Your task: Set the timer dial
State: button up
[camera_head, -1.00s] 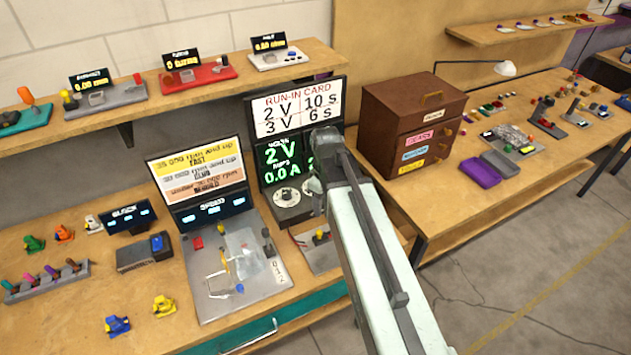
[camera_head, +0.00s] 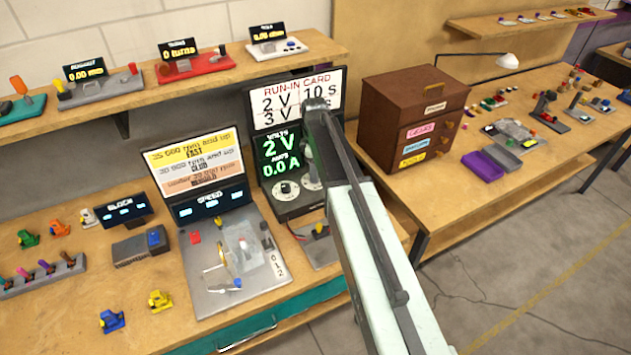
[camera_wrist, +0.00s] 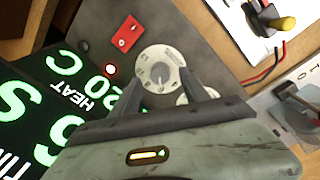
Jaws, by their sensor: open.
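A pale round dial (camera_wrist: 158,58) with dark marks around it sits on a dark panel in the wrist view. My gripper (camera_wrist: 161,75) is open, with one finger on each side of the dial's lower part; I cannot tell whether they touch it. A second pale dial (camera_wrist: 183,99) is mostly hidden behind the right finger. Green-lit readouts with HEAT and 20 C (camera_wrist: 82,85) lie at the left. In the head view, the run-in card (camera_head: 272,105) reads 2 V 10 S, with 3 V below. The panel under it (camera_head: 281,150) shows 2 V and 0.0 A; my arm covers its right side.
A yellow-tipped lever (camera_wrist: 281,23) stands at the upper right. In the head view, a brown drawer box (camera_head: 412,105) stands right of my arm, and a shelf (camera_head: 200,88) runs above the bench.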

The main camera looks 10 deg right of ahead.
notch_tip(320, 180, down, 3)
jog(key=shift+w+f+b, duration=0.1)
jog(key=shift+b, duration=0.8)
grip_shut()
